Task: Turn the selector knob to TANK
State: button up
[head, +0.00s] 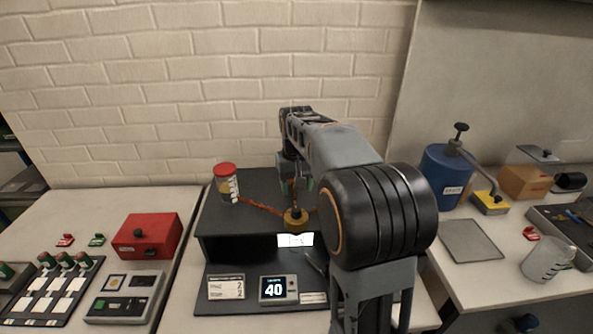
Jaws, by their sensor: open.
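A round brass-yellow piece (295,218), which looks like the selector's body, sits near the front edge of the dark bench unit (222,217). An orange braided hose (262,207) runs from its left side to a red-lidded jar (227,183). Which way the knob points cannot be made out, and no TANK marking is readable. My gripper (297,186) hangs above and slightly behind the brass piece, open, with greenish fingertips and nothing visible between them. My arm hides whatever lies to the right of the brass piece.
A display reading 40 (273,289) and a white card (226,287) stand on the lower front panel. A red box (147,236) is at left.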

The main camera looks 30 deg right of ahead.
jog(key=shift+r, duration=2.55)
